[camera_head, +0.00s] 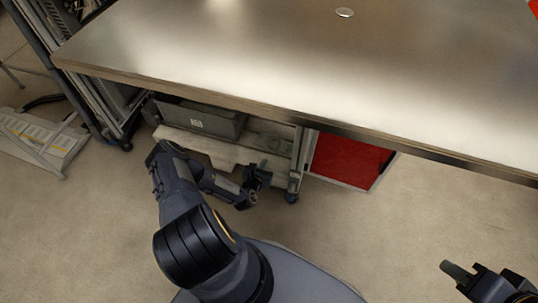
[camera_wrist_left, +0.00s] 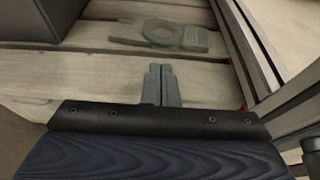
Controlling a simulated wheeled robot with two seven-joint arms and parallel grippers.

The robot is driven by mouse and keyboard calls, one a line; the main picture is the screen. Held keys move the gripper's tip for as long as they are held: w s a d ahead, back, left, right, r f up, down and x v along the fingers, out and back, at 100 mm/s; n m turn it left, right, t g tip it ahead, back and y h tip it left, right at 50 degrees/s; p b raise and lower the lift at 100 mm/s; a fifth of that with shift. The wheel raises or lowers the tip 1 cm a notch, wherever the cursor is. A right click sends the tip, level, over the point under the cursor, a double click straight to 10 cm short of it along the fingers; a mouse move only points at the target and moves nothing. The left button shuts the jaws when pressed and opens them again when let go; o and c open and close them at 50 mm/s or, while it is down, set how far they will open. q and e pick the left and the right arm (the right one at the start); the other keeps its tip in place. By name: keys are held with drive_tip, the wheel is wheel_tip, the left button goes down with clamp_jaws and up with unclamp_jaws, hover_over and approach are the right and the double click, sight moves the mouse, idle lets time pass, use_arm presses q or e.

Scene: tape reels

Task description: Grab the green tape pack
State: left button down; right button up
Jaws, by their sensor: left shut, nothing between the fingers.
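My left gripper (camera_head: 262,166) is low, below the table's near edge and in front of a lower wooden shelf. In the left wrist view its two fingers (camera_wrist_left: 161,84) are together and empty, over the planks. My right gripper (camera_head: 457,271) is at the lower right of the head view, over the floor. Its finger gap cannot be made out.
The metal table (camera_head: 270,60) has a small silver disc (camera_head: 345,12) at the back. Under it are a grey box (camera_head: 200,120), a red panel (camera_head: 345,160) and a wooden shelf. Metal posts stand at right of the wrist view.

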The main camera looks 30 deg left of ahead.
sight(272, 148)
use_arm(q)
drive_tip(key=w+b, duration=0.1)
drive_tip(key=w, duration=0.2)
drive_tip(key=w+a+b, duration=0.1)
drive_tip(key=w, duration=0.2)
drive_tip(key=w+a+b, duration=0.1)
drive_tip(key=w+b, duration=0.1)
drive_tip(key=w, duration=0.2)
drive_tip(key=shift+w+a+f, duration=0.1)
drive_tip(key=shift+a+f, duration=0.05)
drive_tip(key=shift+a, duration=0.05)
drive_tip(key=shift+f+b, duration=0.35)
drive_tip(key=shift+b, duration=0.1)
drive_tip(key=shift+f, duration=0.3)
drive_tip(key=shift+f, duration=0.1)
